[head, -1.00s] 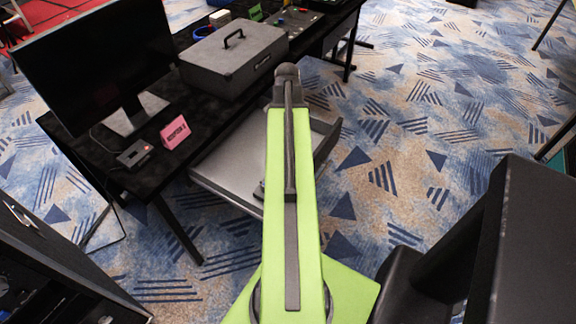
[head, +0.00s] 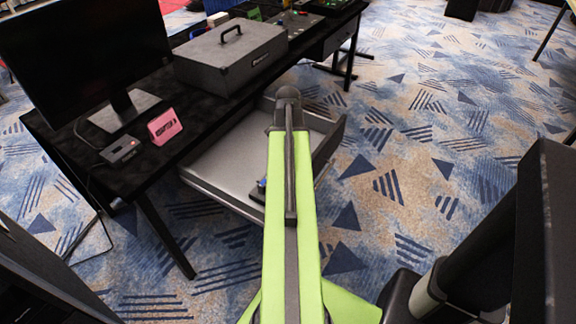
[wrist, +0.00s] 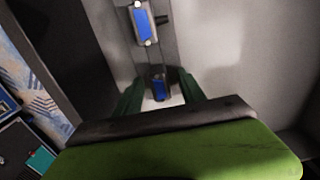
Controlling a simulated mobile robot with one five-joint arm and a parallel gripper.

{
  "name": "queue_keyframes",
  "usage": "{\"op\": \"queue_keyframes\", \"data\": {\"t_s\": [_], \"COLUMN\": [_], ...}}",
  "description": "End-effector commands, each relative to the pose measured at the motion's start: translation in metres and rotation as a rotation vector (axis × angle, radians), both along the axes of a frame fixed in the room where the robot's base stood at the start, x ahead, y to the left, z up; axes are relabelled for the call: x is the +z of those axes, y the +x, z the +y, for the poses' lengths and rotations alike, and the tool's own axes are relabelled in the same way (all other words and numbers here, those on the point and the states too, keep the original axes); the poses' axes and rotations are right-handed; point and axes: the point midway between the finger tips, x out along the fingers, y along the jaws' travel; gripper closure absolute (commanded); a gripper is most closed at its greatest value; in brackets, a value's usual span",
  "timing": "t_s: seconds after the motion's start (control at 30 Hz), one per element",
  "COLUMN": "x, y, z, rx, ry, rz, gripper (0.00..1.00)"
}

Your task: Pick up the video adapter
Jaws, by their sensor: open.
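In the wrist view a blue-faced connector (wrist: 145,24) with metal studs at its ends, apparently part of the video adapter, lies in a grey drawer. In the head view a small blue and dark thing (head: 262,184) lies in the open drawer (head: 215,165), partly hidden by my arm, which also hides my gripper.
The black desk holds a monitor (head: 80,50), a grey case with a handle (head: 228,58), a pink sign (head: 164,127) and a small dark box (head: 121,150). The drawer walls surround the gripper area. Patterned carpet (head: 400,180) is open to the right.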

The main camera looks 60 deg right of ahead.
Motion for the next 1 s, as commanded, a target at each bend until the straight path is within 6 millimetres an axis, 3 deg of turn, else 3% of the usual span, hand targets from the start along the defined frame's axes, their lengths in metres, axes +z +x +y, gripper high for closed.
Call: {"op": "queue_keyframes", "data": {"t_s": [0.17, 0.53, 1.0], "x": [0.001, 0.001, 0.0085], "y": [0.0, 0.0, 0.0006], "z": [0.0, 0.0, 0.0007], "rx": [0.0, 0.0, 0.001], "ry": [0.0, 0.0, 0.0], "rz": [0.0, 0.0, 0.0], "gripper": [0.53, 1.0, 1.0]}}
